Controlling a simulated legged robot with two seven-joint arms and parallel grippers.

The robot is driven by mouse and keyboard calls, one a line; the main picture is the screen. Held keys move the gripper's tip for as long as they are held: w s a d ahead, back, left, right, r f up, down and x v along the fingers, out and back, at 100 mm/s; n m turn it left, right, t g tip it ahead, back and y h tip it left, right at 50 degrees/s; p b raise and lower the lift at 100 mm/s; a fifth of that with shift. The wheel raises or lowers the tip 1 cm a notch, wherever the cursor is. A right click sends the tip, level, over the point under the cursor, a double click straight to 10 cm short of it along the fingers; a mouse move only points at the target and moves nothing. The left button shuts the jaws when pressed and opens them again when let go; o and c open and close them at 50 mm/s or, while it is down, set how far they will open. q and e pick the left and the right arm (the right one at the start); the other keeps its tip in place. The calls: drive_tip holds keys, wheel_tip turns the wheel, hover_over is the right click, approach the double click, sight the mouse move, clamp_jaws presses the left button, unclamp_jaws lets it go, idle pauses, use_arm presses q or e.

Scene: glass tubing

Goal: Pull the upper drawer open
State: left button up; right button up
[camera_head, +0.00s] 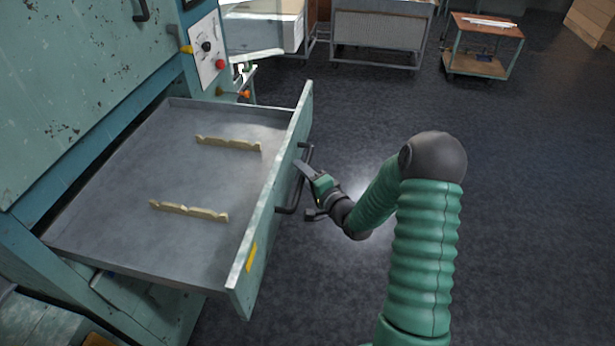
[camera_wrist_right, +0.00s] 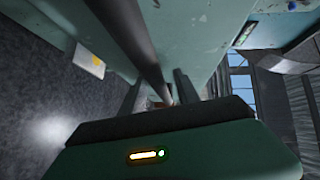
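The upper drawer (camera_head: 150,140) is a wide grey metal tray with a teal front panel (camera_head: 272,200). It stands pulled well out of the teal machine in the head view. A dark bar handle (camera_head: 288,209) is on the outside of its front; it also crosses the wrist view as a dark bar (camera_wrist_right: 135,40). My right gripper (camera_head: 302,172) is at this handle. In the right wrist view the bar runs between its fingers (camera_wrist_right: 160,92). Whether they are clamped on it is unclear. My left gripper is not in view.
Two yellowish notched strips (camera_head: 228,144) (camera_head: 188,210) lie in the drawer. A control panel (camera_head: 207,48) with a red button is on the machine behind it. A cart (camera_head: 485,40) and benches stand at the back. The dark floor to the right of the drawer is clear.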

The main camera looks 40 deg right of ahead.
drive_tip(key=s+a+r+p, duration=0.2)
drive_tip(key=s+p, duration=0.3)
drive_tip(key=s, duration=1.1)
drive_tip(key=shift+s+p, duration=0.15)
drive_tip(key=shift+p, duration=0.2)
drive_tip(key=shift+a, duration=0.15)
